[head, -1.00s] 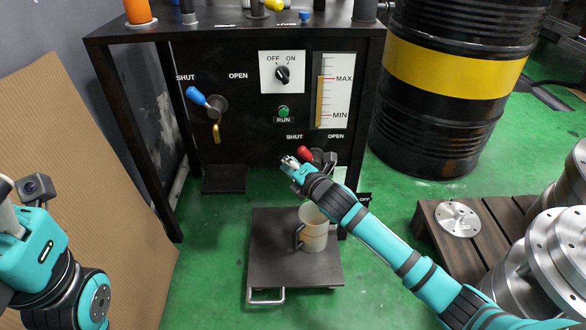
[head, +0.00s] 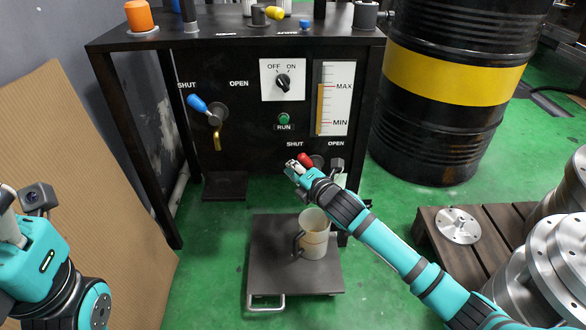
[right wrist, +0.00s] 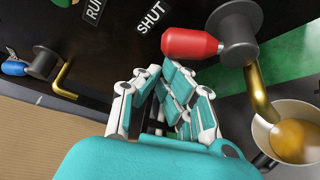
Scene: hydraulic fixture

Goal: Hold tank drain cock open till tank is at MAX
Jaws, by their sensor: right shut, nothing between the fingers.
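The red drain cock handle (head: 305,160) sits low on the black panel and points toward SHUT. The right wrist view shows the red handle (right wrist: 190,43) on its dark hub, with a brass spout below. My right gripper (head: 292,165) is shut and empty, just below and beside the handle; contact is unclear. Its fingers (right wrist: 165,95) also show in the wrist view. The tank gauge (head: 333,98) shows an amber column up to about the MAX mark. A jug (head: 314,236) stands under the spout with amber liquid (right wrist: 292,141) inside. My left gripper (head: 8,228) is cut off at the left edge.
A blue-handled cock (head: 197,103) with a brass spout is on the panel's left. The jug stands on a dark platform (head: 265,270). A black and yellow drum (head: 450,65) and a pallet (head: 480,255) with metal parts are at right. Cardboard leans at left.

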